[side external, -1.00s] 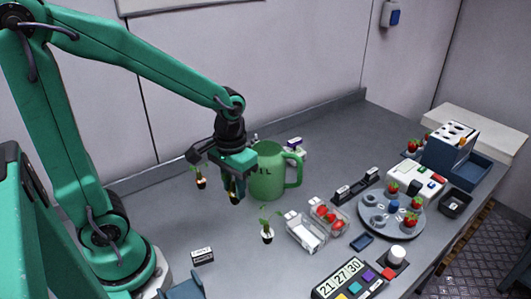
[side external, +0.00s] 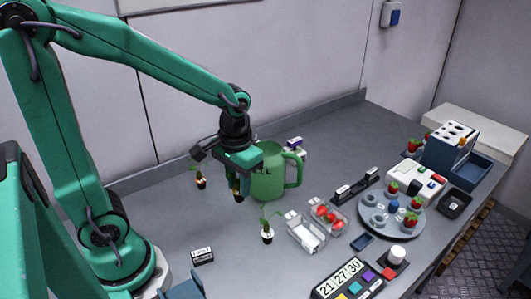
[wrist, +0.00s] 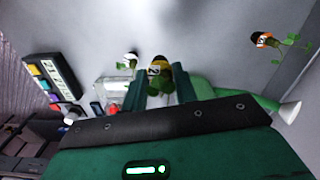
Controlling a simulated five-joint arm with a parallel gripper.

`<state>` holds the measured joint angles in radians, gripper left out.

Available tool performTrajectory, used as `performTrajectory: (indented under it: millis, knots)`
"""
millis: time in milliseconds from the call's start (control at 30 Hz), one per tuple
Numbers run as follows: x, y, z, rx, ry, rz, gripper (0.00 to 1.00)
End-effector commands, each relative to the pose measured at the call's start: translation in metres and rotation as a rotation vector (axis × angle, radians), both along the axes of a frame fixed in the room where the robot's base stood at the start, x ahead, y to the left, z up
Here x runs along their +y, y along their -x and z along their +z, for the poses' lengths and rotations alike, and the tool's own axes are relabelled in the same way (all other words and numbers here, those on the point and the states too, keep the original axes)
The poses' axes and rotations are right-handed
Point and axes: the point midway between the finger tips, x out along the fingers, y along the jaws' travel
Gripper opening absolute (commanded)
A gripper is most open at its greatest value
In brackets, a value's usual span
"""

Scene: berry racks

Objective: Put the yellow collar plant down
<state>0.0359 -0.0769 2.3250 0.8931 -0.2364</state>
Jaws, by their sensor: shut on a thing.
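In the wrist view the plant sits between the two fingers (wrist: 162,86), with a dark pot, a small label and a yellow band. In the side view the plant (side external: 238,193) is mostly hidden by the fingers. I cannot tell whether its pot touches the table. A plant with an orange collar (side external: 201,183) stands to its left; it also shows in the wrist view (wrist: 266,40). A plant with a white collar (side external: 267,235) stands in front, to the right.
Clear boxes (side external: 306,233), one with red berries, and a round tray (side external: 378,222) lie further right. A small label block (side external: 203,255) and a timer (side external: 340,280) are in front. Bare table lies left.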

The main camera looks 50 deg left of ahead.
Motion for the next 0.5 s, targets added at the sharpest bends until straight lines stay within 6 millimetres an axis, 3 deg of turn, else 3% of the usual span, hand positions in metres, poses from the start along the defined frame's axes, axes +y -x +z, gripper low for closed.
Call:
performTrajectory:
  millis: [267,500]
  knots:
    - [-0.005,-0.042,0.011,0.000,0.000,0.020,0.07]
    - [-0.012,-0.092,0.020,0.001,0.000,0.044,0.07]
